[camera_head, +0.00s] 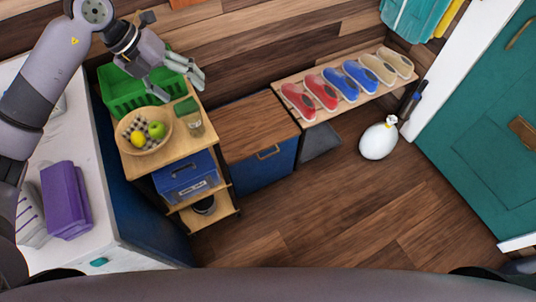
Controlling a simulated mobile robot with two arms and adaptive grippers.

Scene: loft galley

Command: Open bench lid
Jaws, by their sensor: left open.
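The bench (262,174) is a low blue box with a flat wooden lid (250,127) against the plank wall, in the middle of the head view. A brass-coloured handle (268,153) sits at its front upper edge. The lid looks closed. My left gripper (183,90) reaches in from the upper left, open and empty. Its fingers appear over the green crate and shelf top, left of the bench and apart from the lid. My right gripper is not in view.
Left of the bench, a wooden shelf unit (180,152) holds a green crate (120,88), a fruit bowl (132,147), a glass jar (194,123) and a blue box (186,178). Shoes line a rack (325,112) to the right. A white goose-like figure (379,141) stands on open floor.

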